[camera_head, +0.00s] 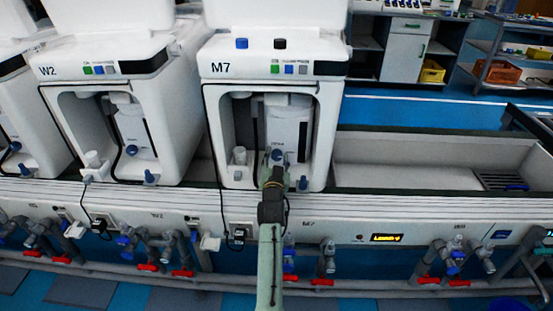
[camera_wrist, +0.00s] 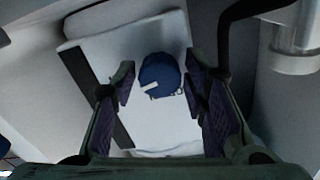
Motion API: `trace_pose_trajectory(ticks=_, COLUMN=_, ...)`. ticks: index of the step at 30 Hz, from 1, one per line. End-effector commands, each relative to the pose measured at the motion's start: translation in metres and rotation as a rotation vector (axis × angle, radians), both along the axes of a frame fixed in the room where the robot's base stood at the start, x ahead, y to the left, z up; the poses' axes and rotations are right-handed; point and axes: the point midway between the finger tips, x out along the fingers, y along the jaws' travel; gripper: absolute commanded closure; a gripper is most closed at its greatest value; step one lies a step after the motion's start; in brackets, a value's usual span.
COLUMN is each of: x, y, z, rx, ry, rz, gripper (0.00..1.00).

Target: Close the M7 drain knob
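The M7 unit (camera_head: 273,68) stands in the middle of the head view, with a white canister (camera_head: 289,125) in its open front bay. My gripper (camera_head: 276,162) reaches into this bay, at the lower front of the canister. In the wrist view a round blue knob (camera_wrist: 160,74) with a white mark sits on a white panel. My gripper (camera_wrist: 158,88) is open, with one finger on either side of the knob and visible gaps. The fingers look short of the knob, but depth is hard to judge. In the head view my gripper largely hides this knob.
Another blue knob (camera_head: 302,184) is low at the bay's right, and a pale fitting (camera_head: 239,156) stands at its left. A dark tube (camera_wrist: 223,45) runs near the right finger. The W2 unit (camera_head: 118,110) stands left. An open trough (camera_head: 420,165) lies right.

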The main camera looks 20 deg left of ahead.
Motion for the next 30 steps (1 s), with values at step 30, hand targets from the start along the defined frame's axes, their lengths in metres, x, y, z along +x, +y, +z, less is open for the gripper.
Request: trace_pose_trajectory(ticks=30, x=0.0002, y=-0.0015, z=-0.0005, rx=-0.135, ry=-0.038, rz=-0.002, gripper=0.97)
